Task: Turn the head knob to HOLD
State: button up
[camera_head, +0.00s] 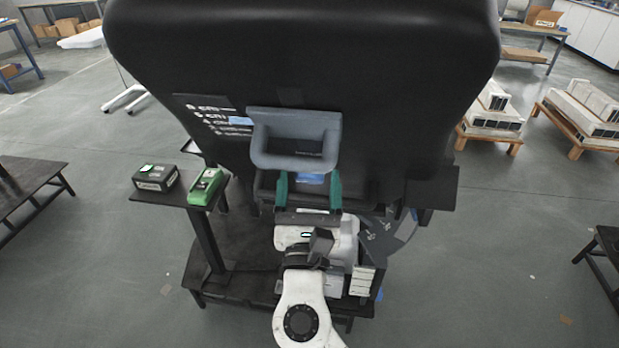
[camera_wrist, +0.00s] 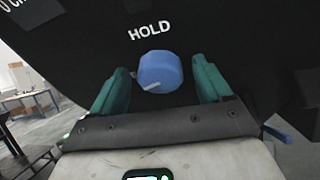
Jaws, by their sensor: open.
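The blue head knob (camera_wrist: 160,72) sits on a black panel in the wrist view, with a pale pointer mark at its lower left edge. The white word HOLD (camera_wrist: 150,31) is printed on the panel above it. My gripper (camera_wrist: 164,88) is open, with one green finger on each side of the knob and a gap on both sides. In the head view my gripper (camera_head: 308,190) is at the lower front of the large black body (camera_head: 380,80), below a grey handle (camera_head: 296,165). The knob shows there only as a small blue patch (camera_head: 311,178) between the fingers.
A scale with cm marks (camera_head: 210,112) and a blue marker (camera_head: 240,121) is left of the handle. A small black stand at left holds a dark box (camera_head: 156,177) and a green device (camera_head: 206,187). Pallets with white units (camera_head: 590,105) stand at the right.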

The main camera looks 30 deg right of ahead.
jog(key=shift+w+d, duration=0.1)
jog(key=shift+w, duration=0.05)
jog(key=c, duration=1)
